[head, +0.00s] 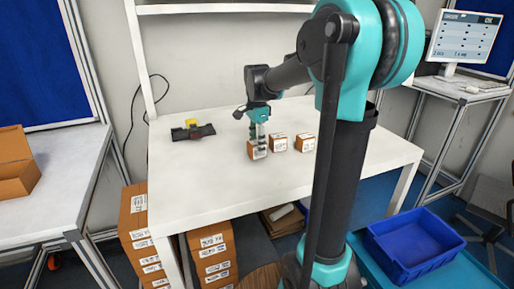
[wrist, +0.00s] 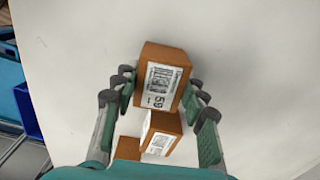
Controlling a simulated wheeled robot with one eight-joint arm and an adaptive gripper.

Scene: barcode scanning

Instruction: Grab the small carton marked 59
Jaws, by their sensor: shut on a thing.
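The small carton marked 59 (wrist: 160,80) is orange-brown with a white label. It sits between the two fingers of my gripper (wrist: 161,84) in the wrist view, and the fingers are closed on its sides. In the head view my gripper (head: 258,137) points down onto this carton (head: 254,153) at the left end of a short row on the white table (head: 210,180). Whether the carton touches the table or is slightly raised, I cannot tell.
Two similar small cartons stand to its right, one close by (head: 278,143) and one farther (head: 306,143). A dark device with a yellow part (head: 193,131) lies at the table's back left. A blue bin (head: 415,246) is at the lower right. The table's front left is clear.

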